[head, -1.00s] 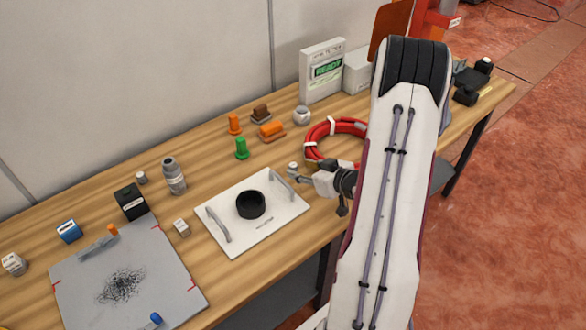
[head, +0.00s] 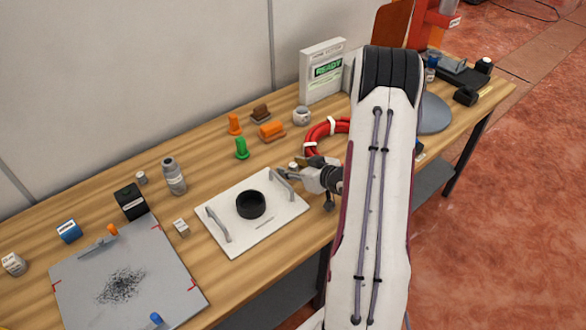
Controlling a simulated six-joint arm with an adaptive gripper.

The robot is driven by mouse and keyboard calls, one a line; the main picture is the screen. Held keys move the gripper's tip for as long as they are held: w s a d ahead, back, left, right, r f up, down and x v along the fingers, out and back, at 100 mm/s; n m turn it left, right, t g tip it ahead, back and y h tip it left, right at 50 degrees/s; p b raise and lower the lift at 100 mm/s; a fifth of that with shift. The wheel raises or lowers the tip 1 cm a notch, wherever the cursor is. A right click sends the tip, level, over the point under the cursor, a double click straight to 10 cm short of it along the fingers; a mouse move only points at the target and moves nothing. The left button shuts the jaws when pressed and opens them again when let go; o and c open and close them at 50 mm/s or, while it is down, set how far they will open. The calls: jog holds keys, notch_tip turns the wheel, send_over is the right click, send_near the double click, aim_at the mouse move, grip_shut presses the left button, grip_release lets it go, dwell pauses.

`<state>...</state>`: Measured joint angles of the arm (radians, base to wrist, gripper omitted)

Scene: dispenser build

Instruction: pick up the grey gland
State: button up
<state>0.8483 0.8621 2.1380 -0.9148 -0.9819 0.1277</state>
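My gripper (head: 296,171) is at the right edge of the white plate with two handles, beside its right handle. Its fingers are small in the picture, and I cannot tell whether they are open or shut. A small pale grey piece (head: 293,165) shows right at the fingertips. It looks like the grey gland, but it is partly hidden, and I cannot tell whether the fingers touch it. An orange gland-like piece (head: 235,124) and a green one (head: 242,148) stand upright further back on the table.
The white plate (head: 230,236) carries a black ring (head: 251,204). A red cable coil (head: 318,134) lies just behind my gripper, partly hidden by my arm. A grey bottle (head: 174,177) and a grey mat (head: 80,275) are to the left. The tester box (head: 321,72) stands at the back.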

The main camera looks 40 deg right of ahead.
aim_at(293, 164)
dwell(0.5)
jog(key=c, duration=0.9)
jog(key=shift+w+r, duration=0.1)
jog(key=shift+r, duration=4.85)
